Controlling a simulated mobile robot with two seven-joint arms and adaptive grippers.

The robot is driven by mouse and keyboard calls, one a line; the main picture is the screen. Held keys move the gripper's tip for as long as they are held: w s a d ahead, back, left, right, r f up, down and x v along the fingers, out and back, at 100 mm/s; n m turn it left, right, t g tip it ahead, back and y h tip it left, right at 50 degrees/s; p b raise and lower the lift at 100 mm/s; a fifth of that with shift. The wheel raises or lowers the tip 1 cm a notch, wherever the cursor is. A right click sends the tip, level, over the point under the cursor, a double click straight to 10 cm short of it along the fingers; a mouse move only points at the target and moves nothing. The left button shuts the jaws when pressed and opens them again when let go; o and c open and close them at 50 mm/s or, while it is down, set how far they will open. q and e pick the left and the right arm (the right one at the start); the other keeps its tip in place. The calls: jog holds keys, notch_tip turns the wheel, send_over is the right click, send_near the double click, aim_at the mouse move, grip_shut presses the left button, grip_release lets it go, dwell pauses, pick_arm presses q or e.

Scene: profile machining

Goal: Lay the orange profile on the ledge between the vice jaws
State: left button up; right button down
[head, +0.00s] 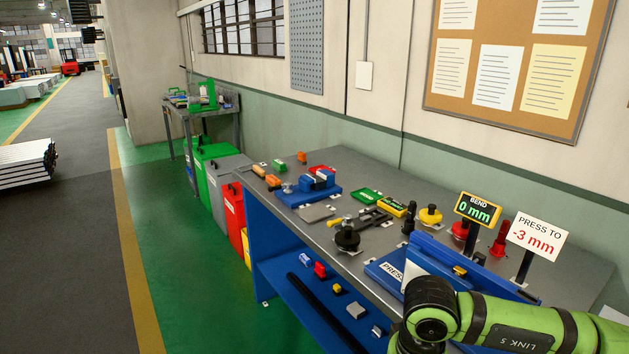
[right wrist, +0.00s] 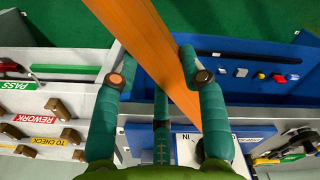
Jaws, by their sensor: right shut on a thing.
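The orange profile (right wrist: 145,40) is a long bar that runs from the top of the right wrist view down between the fingers of my right gripper (right wrist: 157,77). The gripper is shut on it, with a finger on each side; its lower end is near the right finger. In the head view my right arm reaches in from the lower right, but its gripper and the profile are not visible there. A blue vice (head: 318,181) stands on the bench at mid-left; its ledge is too small to make out. My left gripper is in neither view.
The grey bench (head: 340,160) holds a blue press (head: 385,272), a yellow-framed display reading 0 mm (head: 478,209), a sign reading PRESS TO -3 mm (head: 538,236) and small tools. Below is a blue shelf (head: 300,300) with small parts.

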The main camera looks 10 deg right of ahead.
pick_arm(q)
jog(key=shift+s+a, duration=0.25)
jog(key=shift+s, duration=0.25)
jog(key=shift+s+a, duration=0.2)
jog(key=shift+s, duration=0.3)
pick_arm(e)
jog(key=s+a+f+n, duration=0.1)
jog(key=s+f+n, duration=0.2)
jog(key=f, duration=0.8)
jog(key=shift+s+n, duration=0.35)
jog(key=shift+n, duration=0.85)
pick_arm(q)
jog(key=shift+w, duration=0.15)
